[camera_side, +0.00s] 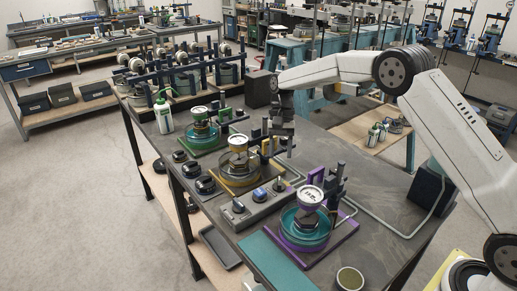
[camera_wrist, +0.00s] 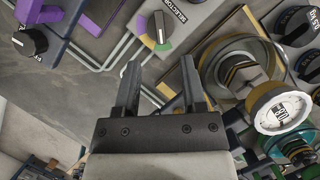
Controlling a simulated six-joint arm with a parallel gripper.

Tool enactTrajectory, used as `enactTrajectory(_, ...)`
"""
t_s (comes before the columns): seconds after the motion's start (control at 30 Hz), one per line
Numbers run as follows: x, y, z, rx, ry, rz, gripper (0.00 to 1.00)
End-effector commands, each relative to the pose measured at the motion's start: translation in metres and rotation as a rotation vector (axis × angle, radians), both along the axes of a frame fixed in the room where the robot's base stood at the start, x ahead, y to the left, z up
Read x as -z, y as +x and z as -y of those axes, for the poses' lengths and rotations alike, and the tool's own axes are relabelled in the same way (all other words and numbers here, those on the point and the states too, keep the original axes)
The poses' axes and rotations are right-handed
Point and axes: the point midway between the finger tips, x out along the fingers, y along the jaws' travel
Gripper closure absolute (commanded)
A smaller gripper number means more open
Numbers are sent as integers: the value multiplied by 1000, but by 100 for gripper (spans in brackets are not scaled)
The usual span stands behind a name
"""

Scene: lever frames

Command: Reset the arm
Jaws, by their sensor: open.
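My gripper (camera_side: 284,150) hangs above the dark workbench (camera_side: 345,157), just right of the yellow lever frame (camera_side: 238,168). In the wrist view my gripper (camera_wrist: 160,64) has its two dark fingers apart, with nothing between them. A selector box with a black knob (camera_wrist: 160,27) and purple and green marks lies beyond the fingertips. No contact with any thing is visible. The purple lever frame (camera_side: 307,228), with a teal dish and white gauge, stands at the bench's near end. The green lever frame (camera_side: 202,133) stands farther back.
A grey control box (camera_side: 256,203) with knobs stands between the yellow and purple frames. A white and green bottle (camera_side: 163,113) stands at the left edge, near several black weights (camera_side: 190,169). A small cup (camera_side: 350,279) stands in front. The bench's right side has bare room.

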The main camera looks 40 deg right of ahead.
Motion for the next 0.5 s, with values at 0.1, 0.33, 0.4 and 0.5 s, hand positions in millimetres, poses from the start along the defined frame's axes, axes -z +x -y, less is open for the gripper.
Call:
enactTrajectory(0.1,0,0,0,0,0,0,47)
enactTrajectory(0.33,-13,-1,-5,-5,-2,34,47)
enactTrajectory(0.4,-21,-2,-9,-9,-3,55,47)
enactTrajectory(0.5,-38,-5,-17,-16,-5,99,47)
